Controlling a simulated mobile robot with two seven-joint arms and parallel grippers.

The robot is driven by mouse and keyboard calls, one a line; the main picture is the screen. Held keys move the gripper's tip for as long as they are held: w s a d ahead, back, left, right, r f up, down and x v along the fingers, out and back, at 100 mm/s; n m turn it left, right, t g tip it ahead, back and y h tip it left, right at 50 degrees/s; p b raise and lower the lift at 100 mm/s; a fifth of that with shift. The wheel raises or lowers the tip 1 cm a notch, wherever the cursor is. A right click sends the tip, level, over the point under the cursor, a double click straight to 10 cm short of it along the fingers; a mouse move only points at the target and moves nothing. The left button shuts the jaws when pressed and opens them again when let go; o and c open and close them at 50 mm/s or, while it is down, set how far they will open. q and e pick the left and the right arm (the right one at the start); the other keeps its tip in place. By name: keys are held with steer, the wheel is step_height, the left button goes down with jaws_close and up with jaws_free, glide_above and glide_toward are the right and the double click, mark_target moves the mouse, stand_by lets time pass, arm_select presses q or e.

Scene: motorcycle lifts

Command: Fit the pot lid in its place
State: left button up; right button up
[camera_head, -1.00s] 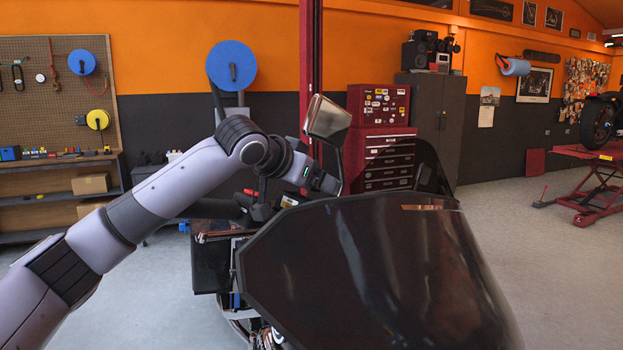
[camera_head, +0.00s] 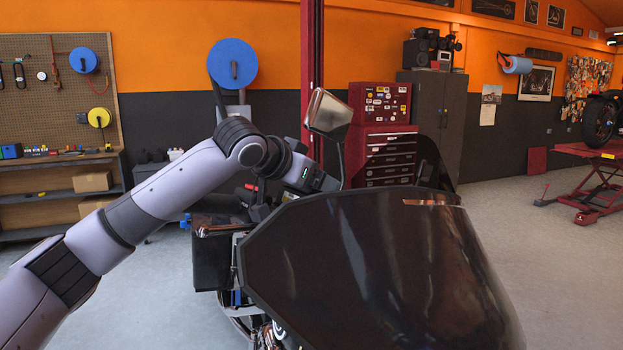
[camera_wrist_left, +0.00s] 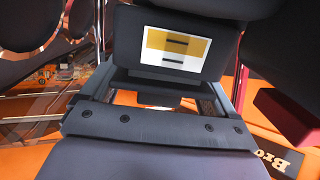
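I see no pot lid and no place for one in either view. My left arm comes in from the left in the head view, and its wrist (camera_head: 300,172) is bent down over the motorcycle (camera_head: 390,265), behind the dark windscreen. The left gripper's fingers are hidden or too dark to make out there. My right gripper is in neither view.
The bike's mirror (camera_head: 328,113) stands right beside the left wrist. Behind are a red tool chest (camera_head: 388,150), a grey cabinet (camera_head: 440,125) and a workbench (camera_head: 60,185) at the left. A red lift (camera_head: 590,190) stands at the right. Open floor lies between bike and lift.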

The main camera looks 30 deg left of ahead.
arm_select(q)
steer(key=shift+o, duration=0.3)
steer(key=shift+b+v, duration=0.7)
steer(key=shift+v, duration=2.9)
